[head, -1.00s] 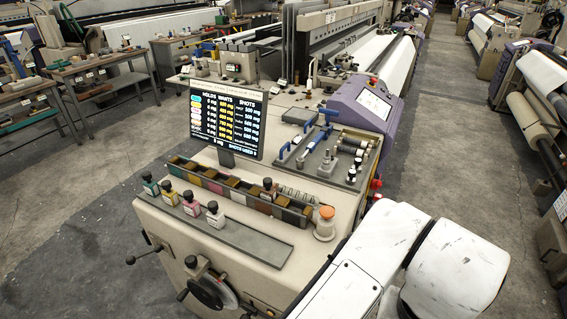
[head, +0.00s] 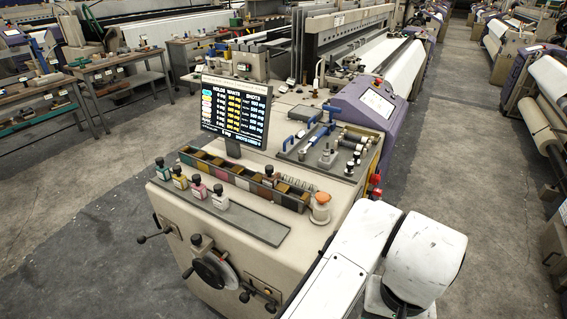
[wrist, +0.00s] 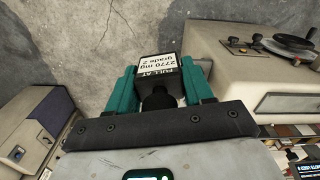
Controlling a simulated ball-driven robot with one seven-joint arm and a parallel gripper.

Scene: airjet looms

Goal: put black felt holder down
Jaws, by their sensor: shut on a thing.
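In the head view neither my gripper nor this holder shows. Several similar holders with black knobs, such as a white one (head: 220,198), stand in a row on a grey strip (head: 262,228) on the machine.
The right part of the grey strip is bare. Behind it lies a long compartment rack (head: 225,176), with an orange-capped jar (head: 320,207) at its right end. A display screen (head: 236,112) stands behind. A handwheel (head: 213,270) juts from the machine's front.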

